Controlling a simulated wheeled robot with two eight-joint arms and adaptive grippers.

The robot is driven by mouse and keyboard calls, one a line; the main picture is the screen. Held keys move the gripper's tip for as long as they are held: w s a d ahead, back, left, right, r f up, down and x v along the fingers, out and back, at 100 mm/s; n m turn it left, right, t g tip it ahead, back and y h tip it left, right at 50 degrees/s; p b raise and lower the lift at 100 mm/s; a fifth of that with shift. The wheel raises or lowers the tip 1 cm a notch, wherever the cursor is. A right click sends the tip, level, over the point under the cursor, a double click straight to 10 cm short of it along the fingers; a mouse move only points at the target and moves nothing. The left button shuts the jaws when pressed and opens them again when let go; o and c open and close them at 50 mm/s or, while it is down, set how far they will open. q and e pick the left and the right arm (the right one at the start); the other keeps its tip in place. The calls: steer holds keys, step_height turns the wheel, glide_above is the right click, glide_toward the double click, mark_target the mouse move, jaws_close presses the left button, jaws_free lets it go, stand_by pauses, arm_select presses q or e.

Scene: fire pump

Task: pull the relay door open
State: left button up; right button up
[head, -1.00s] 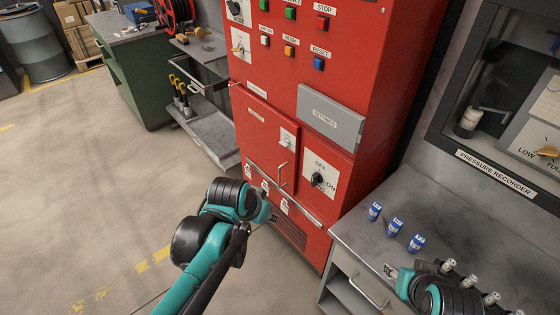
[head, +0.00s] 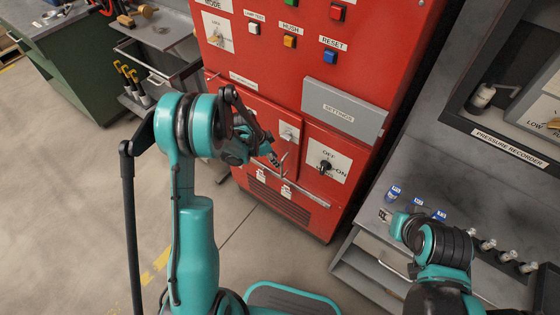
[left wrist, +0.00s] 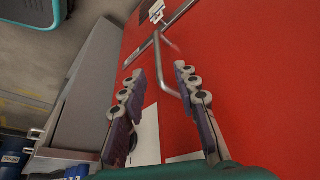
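The relay door (head: 272,110) is a red panel low on the red cabinet's front, partly hidden by my left arm; it looks closed. Its thin metal handle (head: 283,160) stands upright near the door's lower right. My left gripper (head: 273,158) is at the handle. In the left wrist view, my left gripper (left wrist: 159,72) is open, with the bent handle bar (left wrist: 168,72) reaching between the fingertips; I see no firm grip on it. My right gripper (head: 386,215) is by the blue-capped cylinders on the grey bench; its fingers are too small to read.
A horizontal metal rail (head: 305,197) crosses the cabinet below the handle. A black rotary switch (head: 325,167) and a grey settings cover (head: 343,110) are to the right. A grey bench (head: 372,240) stands at the right. Open floor lies at the left.

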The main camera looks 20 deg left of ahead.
arm_select(q)
steer(key=b, duration=0.2)
glide_above(282, 176)
steer(key=f, duration=0.6)
steer(key=shift+w+a+f, duration=0.15)
steer(key=shift+w+f, duration=0.1)
steer(key=shift+f, duration=0.15)
steer(key=shift+c, duration=0.4)
jaws_close()
